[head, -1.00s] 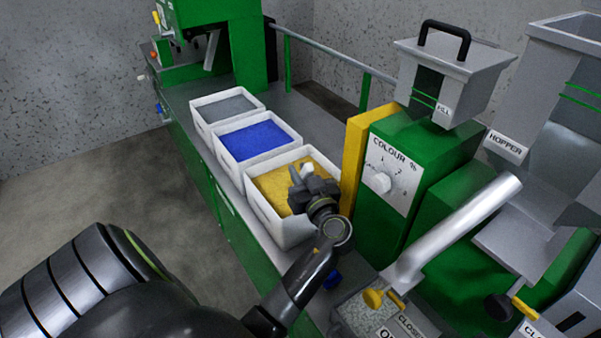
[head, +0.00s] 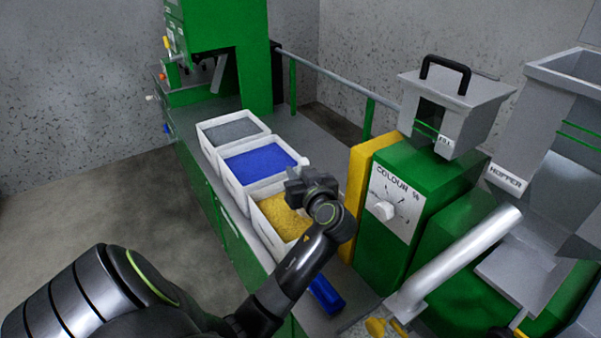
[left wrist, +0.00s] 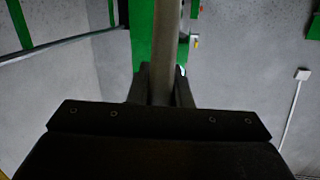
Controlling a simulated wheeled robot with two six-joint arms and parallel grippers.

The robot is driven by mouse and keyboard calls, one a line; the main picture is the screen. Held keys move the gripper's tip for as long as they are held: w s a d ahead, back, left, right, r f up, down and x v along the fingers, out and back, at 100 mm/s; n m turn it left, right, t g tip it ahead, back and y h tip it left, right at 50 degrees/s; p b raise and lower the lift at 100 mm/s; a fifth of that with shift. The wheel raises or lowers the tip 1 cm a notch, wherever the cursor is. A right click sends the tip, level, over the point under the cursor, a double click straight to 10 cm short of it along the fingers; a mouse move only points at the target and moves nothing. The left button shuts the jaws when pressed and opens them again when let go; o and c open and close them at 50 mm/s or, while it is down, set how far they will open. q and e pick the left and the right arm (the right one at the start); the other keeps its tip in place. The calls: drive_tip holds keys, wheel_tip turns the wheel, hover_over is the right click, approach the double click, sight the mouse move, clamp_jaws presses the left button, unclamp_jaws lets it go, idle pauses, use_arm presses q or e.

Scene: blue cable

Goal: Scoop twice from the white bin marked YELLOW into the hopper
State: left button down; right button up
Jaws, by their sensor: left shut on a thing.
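A white bin (head: 257,222) holding yellow granules (head: 283,215) stands on the bench, nearest in the row; I see no marking on it. My left gripper (head: 299,182) is above its back right part and hides some of it. In the left wrist view the fingers (left wrist: 160,88) are shut on a grey-beige bar, seemingly a scoop handle (left wrist: 163,60). A small white bit (head: 303,161) shows just beyond the gripper; I cannot see the scoop's bowl or its load. The grey hopper (head: 541,150), labelled HOPPER, stands at the right. My right gripper is not in view.
White bins of blue (head: 258,164) and grey (head: 232,130) granules stand behind. A green colour-dial unit (head: 402,210) with a yellow side plate (head: 358,190) is close right of the gripper. A handled grey container (head: 455,105) and a slanted metal tube (head: 465,255) rise there. A blue object (head: 325,295) lies in front.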

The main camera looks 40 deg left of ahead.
use_arm(q)
drive_tip(key=r+p, duration=0.1)
drive_tip(key=a+r+p, duration=0.1)
drive_tip(key=p, duration=0.1)
drive_tip(key=shift+w+r+h, duration=0.15)
drive_tip(key=shift+r+h, duration=0.15)
drive_tip(key=shift+r, duration=0.05)
drive_tip(key=w+a+r+g+h+p, duration=0.1)
drive_tip(key=a+r+h+p, duration=0.1)
drive_tip(key=r+p, duration=0.7)
drive_tip(key=a+p, duration=0.1)
drive_tip(key=p, duration=0.3)
drive_tip(key=shift+a+r+n, duration=0.15)
drive_tip(key=shift+a+n, duration=0.15)
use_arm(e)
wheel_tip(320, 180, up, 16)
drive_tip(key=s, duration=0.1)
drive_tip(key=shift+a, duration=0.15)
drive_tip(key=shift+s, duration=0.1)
